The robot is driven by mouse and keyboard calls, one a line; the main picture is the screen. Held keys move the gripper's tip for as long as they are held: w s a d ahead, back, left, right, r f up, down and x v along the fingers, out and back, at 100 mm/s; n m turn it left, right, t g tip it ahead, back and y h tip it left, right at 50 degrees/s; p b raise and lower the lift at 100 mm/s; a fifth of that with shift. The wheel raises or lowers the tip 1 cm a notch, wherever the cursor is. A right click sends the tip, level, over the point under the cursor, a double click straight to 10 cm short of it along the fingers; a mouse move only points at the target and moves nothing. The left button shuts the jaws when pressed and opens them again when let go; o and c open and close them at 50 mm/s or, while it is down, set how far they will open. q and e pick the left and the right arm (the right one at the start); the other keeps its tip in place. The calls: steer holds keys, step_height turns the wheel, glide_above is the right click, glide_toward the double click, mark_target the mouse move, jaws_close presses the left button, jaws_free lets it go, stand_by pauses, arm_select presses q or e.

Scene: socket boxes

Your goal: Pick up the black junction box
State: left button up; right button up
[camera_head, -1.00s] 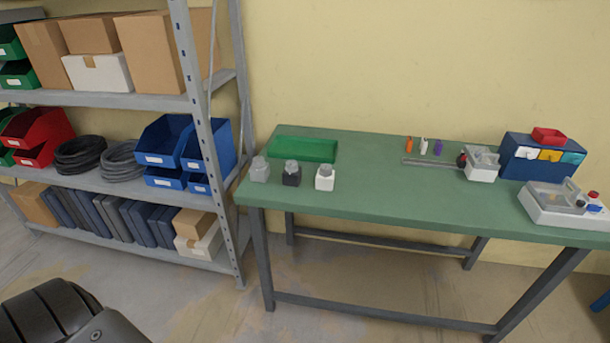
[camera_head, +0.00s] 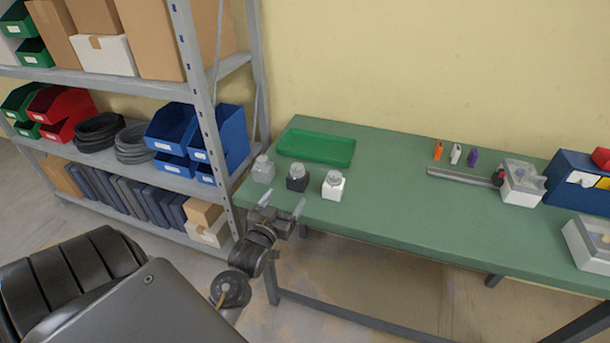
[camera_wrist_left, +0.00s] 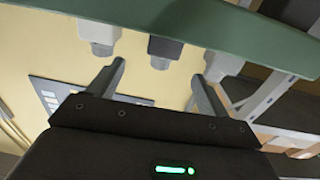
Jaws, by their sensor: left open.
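The black junction box (camera_head: 297,183) stands upright near the front left edge of the green table, between a grey box (camera_head: 263,169) and a white box (camera_head: 333,190). Each has a lighter grey top. My left gripper (camera_head: 282,204) is open and empty at the table's front edge, just in front of the black box and apart from it. In the left wrist view the scene appears upside down, with the black box (camera_wrist_left: 165,47) beyond and between the spread fingers (camera_wrist_left: 158,72). My right gripper is not in view.
A green tray (camera_head: 316,148) lies behind the boxes. A metal shelf (camera_head: 200,110) with bins and cartons stands close on the left. Small coloured parts, a rail and a blue case (camera_head: 570,180) are on the right. The table's middle (camera_head: 400,215) is clear.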

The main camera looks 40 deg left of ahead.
mark_target(294, 180)
arm_select(q)
steer(key=shift+w+a+r, duration=0.25)
steer(key=shift+w+a, duration=0.05)
steer(key=x, duration=0.3)
steer(key=shift+w+a+f+p, duration=0.15)
steer(key=shift+w+a+p, duration=0.1)
steer(key=shift+p, duration=0.1)
steer(key=shift+w, duration=0.25)
steer(key=p+x, duration=0.1)
steer(key=x, duration=0.3)
steer(key=shift+w+a, duration=0.15)
steer(key=shift+w, duration=0.35)
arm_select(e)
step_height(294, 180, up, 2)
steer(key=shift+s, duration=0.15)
arm_select(q)
steer(key=shift+c, duration=0.5)
